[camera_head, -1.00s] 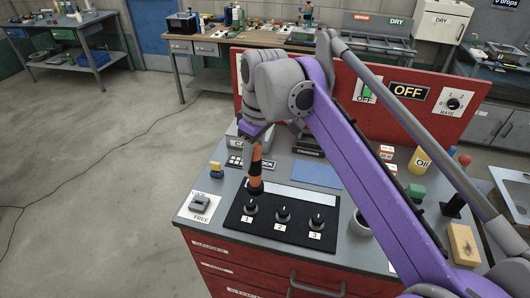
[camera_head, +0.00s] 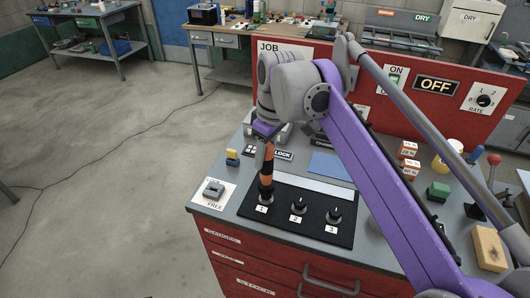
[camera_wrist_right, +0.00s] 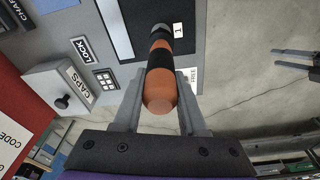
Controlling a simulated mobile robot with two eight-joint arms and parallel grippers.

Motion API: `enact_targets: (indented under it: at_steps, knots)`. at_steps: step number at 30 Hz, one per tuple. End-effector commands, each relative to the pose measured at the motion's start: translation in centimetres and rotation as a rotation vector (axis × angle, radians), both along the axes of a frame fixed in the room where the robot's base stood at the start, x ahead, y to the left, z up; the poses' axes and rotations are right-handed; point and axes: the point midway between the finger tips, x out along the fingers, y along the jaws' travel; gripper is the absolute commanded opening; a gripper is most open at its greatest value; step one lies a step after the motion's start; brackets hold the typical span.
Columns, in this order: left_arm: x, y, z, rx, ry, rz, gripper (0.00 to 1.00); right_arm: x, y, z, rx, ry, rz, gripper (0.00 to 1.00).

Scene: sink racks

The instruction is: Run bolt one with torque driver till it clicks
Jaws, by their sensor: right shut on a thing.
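My right gripper (camera_wrist_right: 158,95) is shut on the orange and black torque driver (camera_wrist_right: 160,80). In the head view the driver (camera_head: 267,172) hangs nearly upright below my purple wrist. Its lower end is at bolt one (camera_head: 265,200), beside the label 1, on the black plate (camera_head: 315,228). The driver's tip hides most of that bolt; I cannot tell if it is fully seated. Bolts two (camera_head: 299,205) and three (camera_head: 334,215) stand clear on the same plate.
A grey clamp marked FREE (camera_head: 213,190) sits left of the plate. The red panel (camera_head: 440,85) stands behind.

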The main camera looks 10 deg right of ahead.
Motion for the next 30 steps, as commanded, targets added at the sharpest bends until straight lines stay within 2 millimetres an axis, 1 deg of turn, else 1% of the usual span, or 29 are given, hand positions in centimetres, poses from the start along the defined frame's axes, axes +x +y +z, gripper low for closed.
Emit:
enact_targets:
  at_steps: [14, 30]
  knots:
    - [0.04, 0.00, 0.08, 0.000, 0.000, 0.000, 0.50, 0.01, 0.01, 0.08, 0.001, -0.001, 0.000, 0.00]
    - [-0.03, 0.00, -0.14, 0.000, 0.001, 0.000, 0.50, -0.04, 0.00, -0.72, 0.001, -0.001, 0.000, 0.00]
